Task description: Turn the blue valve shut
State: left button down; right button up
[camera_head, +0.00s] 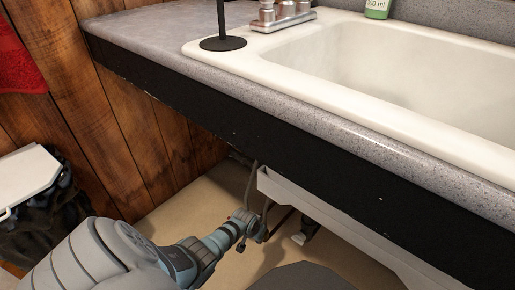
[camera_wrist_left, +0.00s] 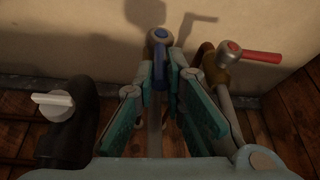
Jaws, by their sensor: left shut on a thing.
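The blue valve (camera_wrist_left: 160,55) shows at the upper middle of the left wrist view, with its round hub at the top and its handle pointing down toward me. My left gripper (camera_wrist_left: 163,76) has its teal-padded fingers on either side of this handle and is shut on it. In the head view, my left gripper (camera_head: 249,222) reaches under the counter, and the valve cannot be made out clearly there. My right gripper is in neither view.
A valve with a red lever (camera_wrist_left: 255,54) stands close on the right. A black pipe with a white knob (camera_wrist_left: 53,104) is on the left. The counter edge (camera_head: 240,118) and white sink (camera_head: 350,50) overhang my arm. A black bag (camera_head: 45,215) hangs at left.

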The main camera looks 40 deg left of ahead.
pick_arm(q)
jog(key=d+y, duration=0.1)
jog(key=y, duration=0.1)
jog(key=d+m+y+b, duration=0.1)
jog(key=d+y, duration=0.1)
jog(key=shift+f+y, duration=0.4)
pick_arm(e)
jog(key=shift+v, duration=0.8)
pick_arm(q)
jog(key=c, duration=1.7)
grip_release()
jog(key=shift+o, duration=0.2)
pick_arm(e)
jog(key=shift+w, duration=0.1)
pick_arm(q)
notch_tip(320, 180, up, 10)
